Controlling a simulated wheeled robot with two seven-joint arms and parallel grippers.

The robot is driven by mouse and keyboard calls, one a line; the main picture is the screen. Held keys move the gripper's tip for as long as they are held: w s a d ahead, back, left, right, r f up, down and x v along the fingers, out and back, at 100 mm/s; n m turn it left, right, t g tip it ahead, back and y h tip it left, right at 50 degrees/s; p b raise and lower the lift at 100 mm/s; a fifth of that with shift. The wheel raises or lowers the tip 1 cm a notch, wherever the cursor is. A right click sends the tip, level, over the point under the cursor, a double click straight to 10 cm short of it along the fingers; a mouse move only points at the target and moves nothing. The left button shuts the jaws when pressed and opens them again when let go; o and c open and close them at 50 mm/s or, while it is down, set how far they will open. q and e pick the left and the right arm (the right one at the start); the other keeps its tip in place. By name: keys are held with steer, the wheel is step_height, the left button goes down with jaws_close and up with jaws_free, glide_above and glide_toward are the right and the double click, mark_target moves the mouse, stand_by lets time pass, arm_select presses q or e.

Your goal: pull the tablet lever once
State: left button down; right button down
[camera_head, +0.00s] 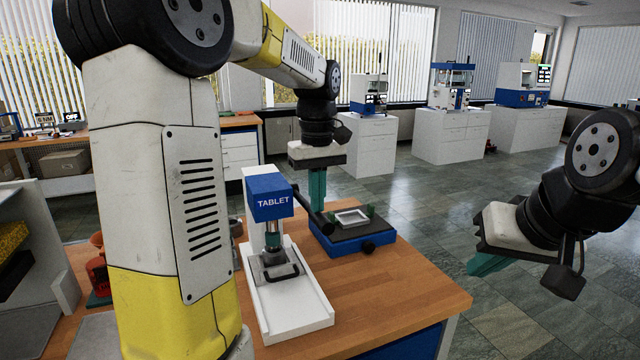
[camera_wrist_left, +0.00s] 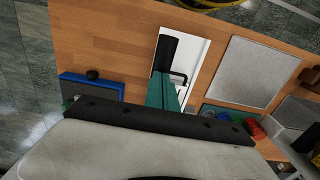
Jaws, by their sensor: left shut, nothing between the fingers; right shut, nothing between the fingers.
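The tablet press has a blue head marked TABLET (camera_head: 269,197) and a white base (camera_head: 292,318) on the wooden table. Its black lever (camera_head: 304,205) comes off the right side of the head and slopes down to the right. My left gripper (camera_head: 317,205) points down right beside the lever, its teal fingers shut and empty. In the left wrist view a thick black handle (camera_wrist_left: 168,50) lies just beyond the shut fingertips (camera_wrist_left: 163,76). I cannot tell whether they touch it. My right gripper (camera_head: 480,268) is shut and empty, out over the floor at right.
A blue and black device with a light frame (camera_head: 352,218) stands right of the press, close to my left fingers. The table's front right (camera_head: 410,300) is bare wood. Red items (camera_head: 97,275) sit at left. White cabinets with other machines stand farther back.

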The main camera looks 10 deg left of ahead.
arm_select(q)
step_height(320, 180, up, 19)
stand_by(1.3)
steer(key=s+f+m+t+h, duration=0.2)
steer(key=s+f+m+t, duration=0.4)
steer(key=s+f, duration=1.1)
steer(key=shift+s+d+f+m, duration=0.2)
steer(key=shift+s+f+m, duration=0.1)
steer(key=shift+f+m, duration=0.45)
arm_select(e)
steer(key=c, duration=2.1)
jaws_free()
